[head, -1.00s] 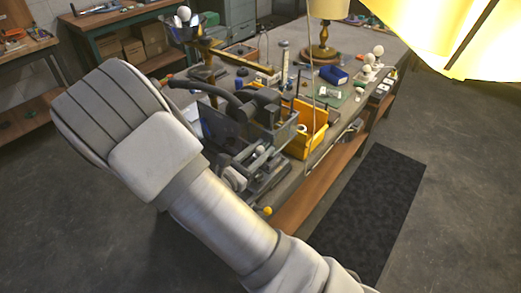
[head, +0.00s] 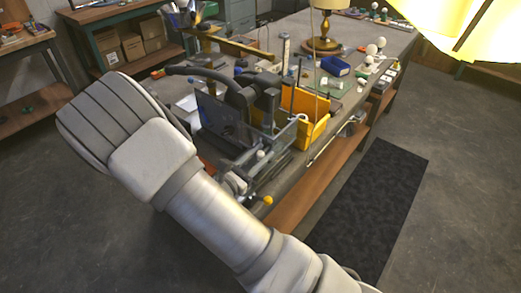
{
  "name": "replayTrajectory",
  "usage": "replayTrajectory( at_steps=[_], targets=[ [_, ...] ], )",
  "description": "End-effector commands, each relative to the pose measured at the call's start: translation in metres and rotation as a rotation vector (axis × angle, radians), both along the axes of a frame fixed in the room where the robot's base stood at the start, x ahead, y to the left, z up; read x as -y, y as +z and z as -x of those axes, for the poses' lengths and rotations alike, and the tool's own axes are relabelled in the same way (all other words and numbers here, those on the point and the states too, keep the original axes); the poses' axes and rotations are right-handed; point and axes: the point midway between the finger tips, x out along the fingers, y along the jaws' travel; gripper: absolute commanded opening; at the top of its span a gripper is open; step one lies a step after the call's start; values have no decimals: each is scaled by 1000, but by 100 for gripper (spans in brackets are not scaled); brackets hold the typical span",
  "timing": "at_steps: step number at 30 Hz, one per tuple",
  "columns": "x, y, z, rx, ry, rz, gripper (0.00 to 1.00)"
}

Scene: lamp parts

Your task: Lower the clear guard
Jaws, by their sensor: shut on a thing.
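A dark bench machine (head: 262,100) with a long curved handle stands at the near left end of the workbench. A dark see-through panel (head: 222,122), which looks like the clear guard, stands roughly upright on the machine's left side. My arm crosses the picture from the bottom right to the left and covers part of the machine's near side. My gripper does not show, so its contact with the guard cannot be seen.
A yellow bin (head: 303,108) stands just right of the machine. A blue bin (head: 335,66), a brass lamp (head: 322,35) and white bulbs (head: 372,50) are farther along the workbench (head: 375,33). A yellow glowing shade (head: 440,25) fills the top right. The floor beside the dark mat (head: 385,200) is clear.

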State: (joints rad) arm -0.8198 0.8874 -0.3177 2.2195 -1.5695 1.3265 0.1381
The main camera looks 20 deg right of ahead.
Motion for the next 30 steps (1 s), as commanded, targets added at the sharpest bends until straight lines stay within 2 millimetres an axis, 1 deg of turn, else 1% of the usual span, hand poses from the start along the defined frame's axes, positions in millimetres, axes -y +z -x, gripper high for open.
replayTrajectory(
  at_steps=[1,3,6,18,19,23,24,30],
  targets=[
    [0,-16,0,-3,0,1,0],
    [0,-25,0,-3,0,1,0],
    [0,-33,0,-2,0,-1,0],
    [-1,-37,1,-7,1,-5,0],
    [-1,-37,1,-8,2,-5,36],
    [0,-37,1,-6,0,-3,60],
    [0,-36,1,-5,0,-4,62],
    [0,-35,0,-3,1,-2,62]
  ],
)
